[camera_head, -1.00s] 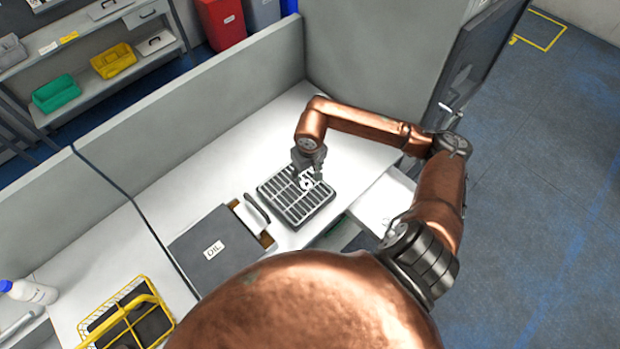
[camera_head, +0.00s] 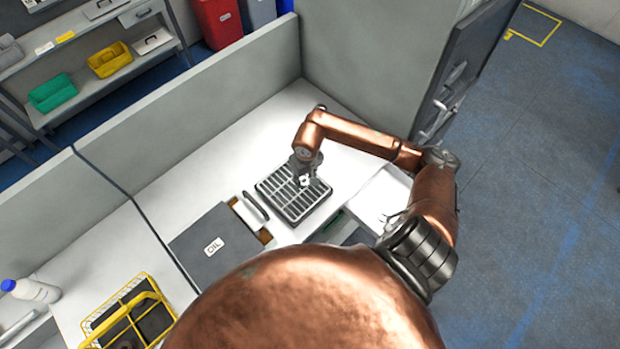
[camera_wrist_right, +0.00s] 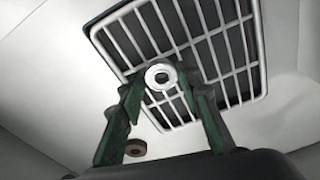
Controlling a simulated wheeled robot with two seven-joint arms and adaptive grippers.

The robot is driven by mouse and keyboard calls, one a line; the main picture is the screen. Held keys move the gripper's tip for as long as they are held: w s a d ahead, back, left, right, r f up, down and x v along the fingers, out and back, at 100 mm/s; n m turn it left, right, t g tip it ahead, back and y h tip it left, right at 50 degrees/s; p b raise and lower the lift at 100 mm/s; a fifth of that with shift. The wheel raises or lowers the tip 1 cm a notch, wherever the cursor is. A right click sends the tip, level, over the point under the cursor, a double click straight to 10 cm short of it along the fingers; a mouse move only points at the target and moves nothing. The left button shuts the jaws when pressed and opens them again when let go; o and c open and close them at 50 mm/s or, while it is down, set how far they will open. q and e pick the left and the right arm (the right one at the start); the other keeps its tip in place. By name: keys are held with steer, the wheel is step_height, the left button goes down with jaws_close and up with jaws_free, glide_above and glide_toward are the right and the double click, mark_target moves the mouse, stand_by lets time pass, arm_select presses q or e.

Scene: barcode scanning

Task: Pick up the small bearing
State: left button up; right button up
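A small pale metal ring, the bearing (camera_wrist_right: 161,76), shows in the right wrist view between the fingertips, in front of a slotted tray (camera_wrist_right: 258,60). In the head view the bearing (camera_head: 305,181) is a small bright spot under my right gripper (camera_head: 306,172), over the tray (camera_head: 318,205). The fingers of my right gripper (camera_wrist_right: 163,82) flank the bearing closely on both sides. I cannot tell whether they press on it, or whether it rests on the tray. My left gripper is not in view.
A brownish ring (camera_wrist_right: 135,148) shows near the left finger in the wrist view. A grey OIL case (camera_head: 200,240) lies left of the tray, a yellow wire basket (camera_head: 150,275) farther left. A partition (camera_head: 200,120) borders the white table's (camera_head: 240,150) back.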

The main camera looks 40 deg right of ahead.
steer(key=c, duration=0.7)
